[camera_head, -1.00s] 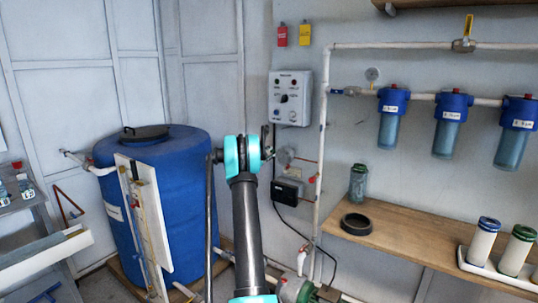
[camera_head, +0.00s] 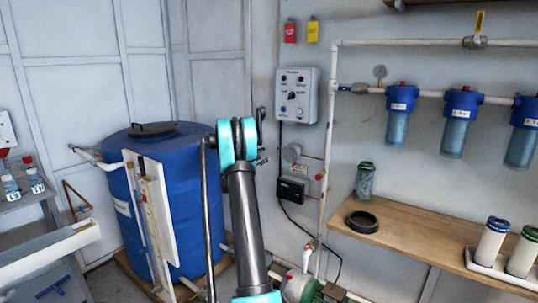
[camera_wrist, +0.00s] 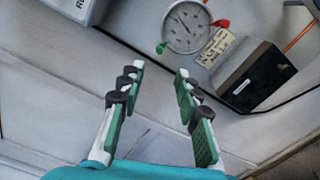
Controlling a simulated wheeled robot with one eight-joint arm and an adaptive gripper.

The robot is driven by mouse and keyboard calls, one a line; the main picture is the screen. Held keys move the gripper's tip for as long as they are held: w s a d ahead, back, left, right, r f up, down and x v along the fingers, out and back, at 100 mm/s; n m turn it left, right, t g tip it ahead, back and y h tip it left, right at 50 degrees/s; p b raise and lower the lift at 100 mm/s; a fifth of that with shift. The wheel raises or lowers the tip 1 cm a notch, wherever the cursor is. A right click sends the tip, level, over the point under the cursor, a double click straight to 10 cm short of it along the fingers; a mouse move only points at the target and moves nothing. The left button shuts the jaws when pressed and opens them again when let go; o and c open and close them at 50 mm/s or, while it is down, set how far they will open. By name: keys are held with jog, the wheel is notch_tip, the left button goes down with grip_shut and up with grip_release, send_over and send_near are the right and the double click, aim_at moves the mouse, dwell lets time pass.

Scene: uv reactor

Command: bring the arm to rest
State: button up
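My gripper (camera_wrist: 155,95) shows in the wrist view with its two green-padded fingers apart and nothing between them. Beyond it are the grey wall, a round gauge (camera_wrist: 186,26) and a dark box (camera_wrist: 254,77). In the head view my arm (camera_head: 243,215) rises from the bottom centre and bends at a teal joint in front of the blue tank and wall. The fingers cannot be made out in the head view.
A blue tank (camera_head: 185,210) stands left of the arm. A control box (camera_head: 296,95) and a small black box (camera_head: 291,190) are on the wall. A wooden shelf (camera_head: 410,240) with a black ring (camera_head: 361,222) is at right, below blue filter housings (camera_head: 462,105).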

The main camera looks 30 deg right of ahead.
jog(key=shift+s+a, duration=0.25)
jog(key=shift+a, duration=0.35)
jog(key=s+a+f+m+g+y, duration=0.1)
jog(key=s+a+f+m+y, duration=0.35)
jog(key=s+a, duration=1.1)
jog(key=s+a+f+m+g+y, duration=0.1)
jog(key=s+a+f+y, duration=0.55)
jog(key=s+a, duration=0.95)
jog(key=s+a+f+m+g+y, duration=0.1)
jog(key=s+a+f+m+y, duration=0.35)
jog(key=s+a, duration=1.1)
jog(key=w+d+r+m+t+h, duration=0.1)
jog(key=w+d+r+m+h, duration=0.4)
jog(key=w+d, duration=0.85)
jog(key=w+d+r+t+h, duration=0.1)
jog(key=w+d+r+h, duration=0.4)
jog(key=w+d, duration=0.85)
jog(key=m+t+h, duration=0.1)
jog(key=m+h, duration=0.2)
jog(key=h, duration=0.3)
send_near(278, 148)
jog(key=x, duration=0.8)
jog(key=shift+w+f, duration=0.15)
jog(key=shift+y, duration=0.25)
jog(key=shift+c, duration=0.4)
